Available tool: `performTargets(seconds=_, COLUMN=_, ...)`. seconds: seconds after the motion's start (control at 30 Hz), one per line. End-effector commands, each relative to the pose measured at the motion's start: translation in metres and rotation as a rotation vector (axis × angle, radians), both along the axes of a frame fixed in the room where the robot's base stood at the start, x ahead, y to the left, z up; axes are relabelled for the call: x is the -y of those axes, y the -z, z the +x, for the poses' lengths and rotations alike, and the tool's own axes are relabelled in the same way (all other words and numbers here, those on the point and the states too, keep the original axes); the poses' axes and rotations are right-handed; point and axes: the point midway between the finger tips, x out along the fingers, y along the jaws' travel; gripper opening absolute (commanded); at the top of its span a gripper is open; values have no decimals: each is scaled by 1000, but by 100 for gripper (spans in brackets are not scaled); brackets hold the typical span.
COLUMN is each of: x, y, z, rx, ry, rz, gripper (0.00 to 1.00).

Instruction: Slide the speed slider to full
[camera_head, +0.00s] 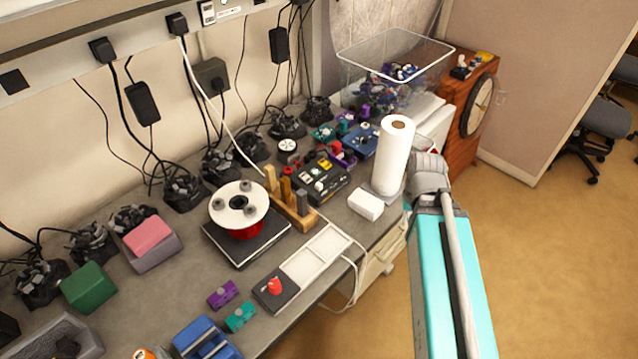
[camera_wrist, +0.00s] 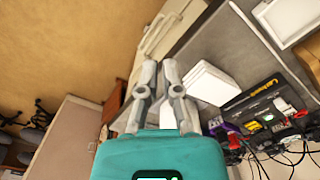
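A red knob (camera_head: 275,286) stands on a small black panel (camera_head: 284,298) at the front edge of the bench in the head view. It may be the speed slider, but no label is readable. A black box (camera_head: 321,186) with coloured buttons sits farther right on the bench and also shows in the wrist view (camera_wrist: 254,99). My gripper (camera_wrist: 159,64) is in the wrist view, its fingertips close together with nothing seen between them. It is beyond the bench's front edge, near the white block (camera_wrist: 208,84), away from the red knob. In the head view its fingers are hidden.
A white roll (camera_head: 394,155) stands upright close to my arm, by the white block (camera_head: 366,204). A white tray (camera_head: 316,255) adjoins the black panel. A spool (camera_head: 239,206) and wooden holder (camera_head: 299,217) stand behind. Open floor lies to the right.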

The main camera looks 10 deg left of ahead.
Motion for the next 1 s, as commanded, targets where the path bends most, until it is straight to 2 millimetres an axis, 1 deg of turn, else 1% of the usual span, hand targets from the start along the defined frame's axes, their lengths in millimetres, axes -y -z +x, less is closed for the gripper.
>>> performTargets(seconds=0.03, x=-1, y=-1, z=1, rx=0, ry=-4, rz=0, gripper=22)
performTargets(seconds=0.17, x=-8, y=-5, z=11, rx=0, ry=-37, rz=0, gripper=46)
performTargets(seconds=0.23, x=-16, y=-8, z=20, rx=0, ry=-72, rz=0, gripper=59)
performTargets(seconds=0.37, x=-40, y=-19, z=44, rx=0, ry=-175, rz=0, gripper=60)
performTargets(seconds=0.47, x=-67, y=-28, z=68, rx=0, ry=-282, rz=0, gripper=60)
performTargets(seconds=0.57, x=-99, y=-39, z=91, rx=0, ry=-402, rz=0, gripper=60)
performTargets(seconds=0.6, x=-113, y=-43, z=100, rx=-1, ry=-451, rz=1, gripper=60)
performTargets(seconds=0.67, x=-134, y=-49, z=113, rx=0, ry=-526, rz=1, gripper=60)
performTargets(seconds=0.7, x=-148, y=-53, z=120, rx=0, ry=-574, rz=1, gripper=60)
performTargets(seconds=0.77, x=-170, y=-58, z=131, rx=0, ry=-644, rz=1, gripper=60)
performTargets(seconds=0.8, x=-183, y=-62, z=137, rx=0, ry=-688, rz=1, gripper=60)
performTargets(seconds=0.9, x=-213, y=-68, z=149, rx=0, ry=-784, rz=1, gripper=60)
performTargets(seconds=1.0, x=-235, y=-73, z=155, rx=0, ry=-852, rz=1, gripper=60)
